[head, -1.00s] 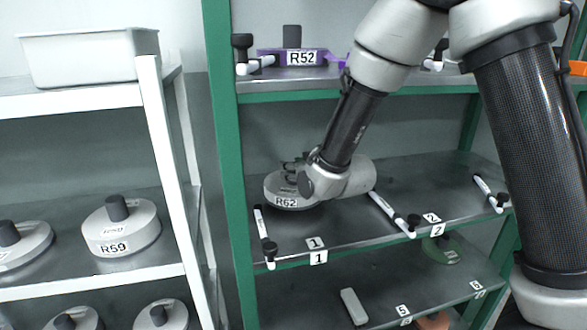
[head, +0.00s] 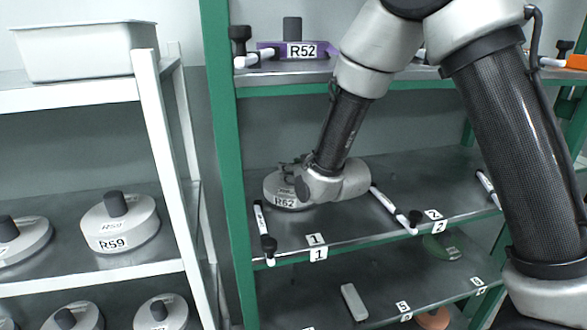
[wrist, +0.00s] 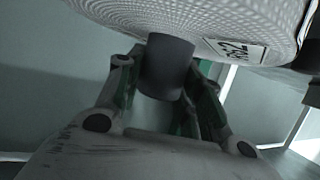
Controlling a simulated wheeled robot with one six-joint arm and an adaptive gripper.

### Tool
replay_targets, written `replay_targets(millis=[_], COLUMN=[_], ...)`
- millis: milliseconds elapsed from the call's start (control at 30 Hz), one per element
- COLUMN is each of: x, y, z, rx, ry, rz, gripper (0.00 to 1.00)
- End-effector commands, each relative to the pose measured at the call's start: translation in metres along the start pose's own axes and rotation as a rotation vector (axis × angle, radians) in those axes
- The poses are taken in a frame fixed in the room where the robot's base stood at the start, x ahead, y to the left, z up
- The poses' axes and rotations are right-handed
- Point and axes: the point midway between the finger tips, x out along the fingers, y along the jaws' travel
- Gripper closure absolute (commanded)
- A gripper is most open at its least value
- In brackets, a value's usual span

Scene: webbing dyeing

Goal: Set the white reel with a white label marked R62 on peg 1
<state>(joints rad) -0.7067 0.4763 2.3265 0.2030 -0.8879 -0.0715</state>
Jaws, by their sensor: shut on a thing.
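The white reel (head: 272,188) with the white label marked R62 is at the left bay of the green rack's middle shelf, above or on the grey deck (head: 340,228). I cannot tell whether it touches the deck. My gripper (head: 294,170) is shut on its dark grey knob (wrist: 165,68). In the wrist view the reel's pale textured face (wrist: 200,18) fills the top, with its label (wrist: 238,50) at the right. Number plates marked 1 (head: 318,254) sit at the front of this bay. Peg 1 itself is not clearly visible; the reel and gripper may hide it.
White rods with black knobs flank the bay at left (head: 262,225) and right (head: 392,208). A green post (head: 222,150) stands close left. A purple reel marked R52 (head: 275,52) is on the shelf above. A white rack at left holds a reel marked R59 (head: 120,225).

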Motion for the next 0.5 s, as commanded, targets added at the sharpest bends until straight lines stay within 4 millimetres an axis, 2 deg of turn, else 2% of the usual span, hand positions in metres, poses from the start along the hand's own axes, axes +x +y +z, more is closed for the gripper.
replay_targets(millis=[267, 300, 400, 500], x=[0.0005, 0.0005, 0.0004, 0.0004], y=[0.0, 0.0, 0.0, 0.0], z=[-0.0007, -0.0006, -0.0004, -0.0002], rx=[0.0, 0.0, 0.0, 0.0], ry=[0.002, 0.002, 0.002, 0.001], rz=[0.0, 0.0, 0.0, 0.0], gripper=[1.0, 0.58, 0.4, 0.38])
